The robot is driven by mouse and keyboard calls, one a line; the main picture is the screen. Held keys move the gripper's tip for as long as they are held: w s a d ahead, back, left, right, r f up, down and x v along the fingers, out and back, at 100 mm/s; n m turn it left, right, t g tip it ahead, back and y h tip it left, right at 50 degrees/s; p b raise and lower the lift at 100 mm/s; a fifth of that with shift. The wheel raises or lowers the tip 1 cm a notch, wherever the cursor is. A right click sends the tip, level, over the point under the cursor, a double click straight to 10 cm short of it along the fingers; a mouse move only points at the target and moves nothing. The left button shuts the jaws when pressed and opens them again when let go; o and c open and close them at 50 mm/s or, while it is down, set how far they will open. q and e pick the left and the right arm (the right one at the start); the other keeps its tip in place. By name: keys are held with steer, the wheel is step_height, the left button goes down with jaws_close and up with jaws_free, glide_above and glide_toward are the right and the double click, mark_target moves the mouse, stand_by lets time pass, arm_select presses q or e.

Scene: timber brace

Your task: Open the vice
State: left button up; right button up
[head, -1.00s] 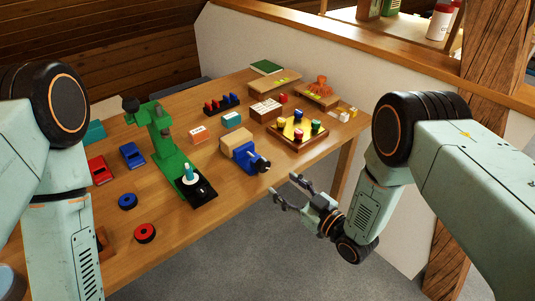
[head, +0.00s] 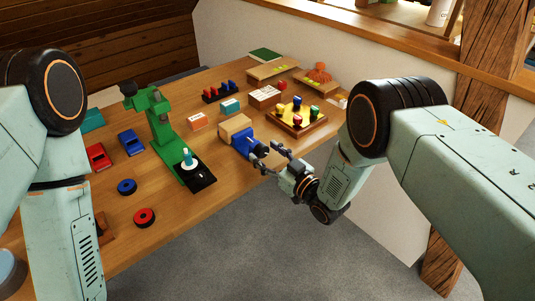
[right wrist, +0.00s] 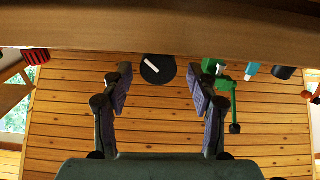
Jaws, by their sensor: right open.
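The blue vice (head: 242,144) stands at the table's front edge, with a pale wooden block (head: 234,127) at its back. Its dark round front end faces my right gripper (head: 268,157), which is open just in front of it, partly overlapping it in the head view. In the right wrist view, which is upside down, a black disc with a white bar (right wrist: 157,69), seemingly the vice's front end and handle, shows between the open fingers (right wrist: 167,78). Nothing is between the fingertips; I cannot tell any contact. My left arm shows at the left, but its gripper is out of view.
A green press (head: 165,140) stands left of the vice. Red (head: 144,217) and blue (head: 127,186) rings lie near the front edge. The floor before the table is clear.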

steer(key=shift+w+f, duration=0.15)
steer(key=shift+w, duration=0.05)
steer(key=shift+c, duration=0.9)
steer(key=shift+s, duration=0.25)
steer(key=c, duration=0.4)
steer(key=shift+w, duration=0.1)
steer(key=c, duration=0.6)
steer(key=shift+n, duration=0.3)
steer(key=shift+n+b, duration=0.35)
steer(key=shift+n, duration=0.85)
steer(key=shift+a+n+b, duration=0.1)
steer(key=shift+n+b, duration=0.3)
steer(key=shift+n, duration=1.5)
